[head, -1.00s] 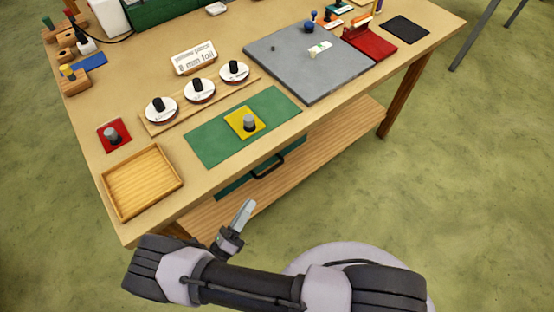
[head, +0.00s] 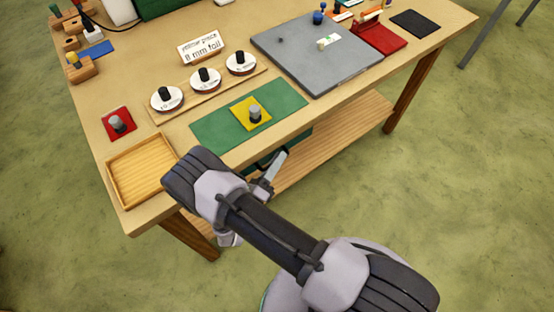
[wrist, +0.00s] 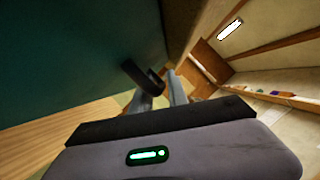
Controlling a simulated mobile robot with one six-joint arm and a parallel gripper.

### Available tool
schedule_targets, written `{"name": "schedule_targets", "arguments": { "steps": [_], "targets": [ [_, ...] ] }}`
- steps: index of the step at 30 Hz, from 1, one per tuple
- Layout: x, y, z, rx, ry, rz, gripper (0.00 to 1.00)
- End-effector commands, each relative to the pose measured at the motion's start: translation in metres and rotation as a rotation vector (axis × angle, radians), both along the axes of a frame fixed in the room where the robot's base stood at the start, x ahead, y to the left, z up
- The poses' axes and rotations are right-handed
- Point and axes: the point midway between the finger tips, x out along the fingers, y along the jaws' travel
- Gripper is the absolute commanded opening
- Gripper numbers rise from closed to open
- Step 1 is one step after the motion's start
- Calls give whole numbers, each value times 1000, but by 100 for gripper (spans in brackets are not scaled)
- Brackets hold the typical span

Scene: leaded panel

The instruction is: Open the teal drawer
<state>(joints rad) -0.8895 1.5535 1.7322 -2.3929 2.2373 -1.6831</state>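The teal drawer (head: 299,141) is under the front edge of the bench; my arm covers most of it in the head view. Its dark teal front (wrist: 70,50) fills the left of the wrist view and looks flush under the bench top. The black bar handle (wrist: 143,77) stands out from that front, close to my fingertips. My gripper (wrist: 162,92) has its two grey fingers apart, with a gap between them. The handle overlaps the left finger; I cannot tell whether it lies between the fingers. In the head view my gripper (head: 273,168) is just in front of the drawer.
A wooden lower shelf (head: 335,140) runs beneath the drawer, and a bench leg (head: 190,235) stands to the left. On the bench top are a wooden tray (head: 140,170), a green mat (head: 220,127) and a grey board (head: 310,60). The floor in front is clear.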

Motion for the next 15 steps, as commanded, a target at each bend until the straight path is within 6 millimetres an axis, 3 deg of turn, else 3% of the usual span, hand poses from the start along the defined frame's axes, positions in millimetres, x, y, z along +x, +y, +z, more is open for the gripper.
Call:
{"name": "schedule_targets", "arguments": {
  "steps": [1,3,4,15],
  "targets": [
    [0,0,0,0,0,0,16],
    [0,0,0,0,0,0,2],
    [0,0,0,0,0,0,0],
    [0,0,0,0,0,0,0]
  ]
}}
